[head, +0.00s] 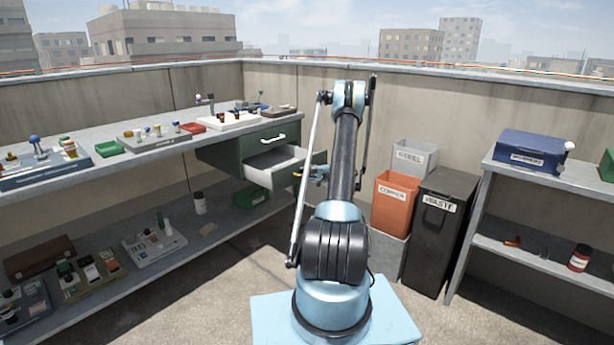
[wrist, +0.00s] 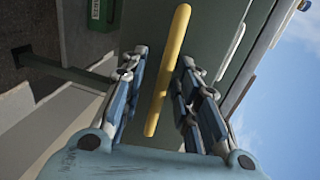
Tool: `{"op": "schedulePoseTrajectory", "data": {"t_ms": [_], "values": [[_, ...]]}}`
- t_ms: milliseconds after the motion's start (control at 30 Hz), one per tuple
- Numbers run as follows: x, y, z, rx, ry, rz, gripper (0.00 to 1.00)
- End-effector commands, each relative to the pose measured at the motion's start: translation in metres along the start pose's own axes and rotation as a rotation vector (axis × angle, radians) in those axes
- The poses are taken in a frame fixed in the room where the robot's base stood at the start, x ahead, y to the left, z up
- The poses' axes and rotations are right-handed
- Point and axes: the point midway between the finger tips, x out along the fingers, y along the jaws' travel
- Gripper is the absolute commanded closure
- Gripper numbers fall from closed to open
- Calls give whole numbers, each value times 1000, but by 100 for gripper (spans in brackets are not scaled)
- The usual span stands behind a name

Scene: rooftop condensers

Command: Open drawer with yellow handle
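The yellow handle (wrist: 168,70) is a long bar on a green drawer front (wrist: 145,45) in the wrist view. My gripper (wrist: 164,58) is open, with one finger on each side of the bar and a gap showing on both sides. In the head view the lower drawer (head: 272,161) of the green cabinet stands pulled out, its pale inside showing. My gripper (head: 318,173) is at the front of that drawer, and my arm hides part of it.
The upper drawer with a white handle (head: 273,139) is shut. The workbench (head: 100,171) above holds trays and small parts. An orange copper bin (head: 394,203), a grey steel bin (head: 414,157) and a black waste bin (head: 435,235) stand right of my arm.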

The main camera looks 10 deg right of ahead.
Motion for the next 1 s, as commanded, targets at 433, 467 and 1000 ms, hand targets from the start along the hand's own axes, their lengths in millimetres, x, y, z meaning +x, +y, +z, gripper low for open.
{"op": "schedulePoseTrajectory", "data": {"t_ms": [433,467,1000], "values": [[-27,0,-4,2,8,-1,71],[-32,0,-4,2,8,-1,71],[-116,1,-2,2,5,0,71]]}}
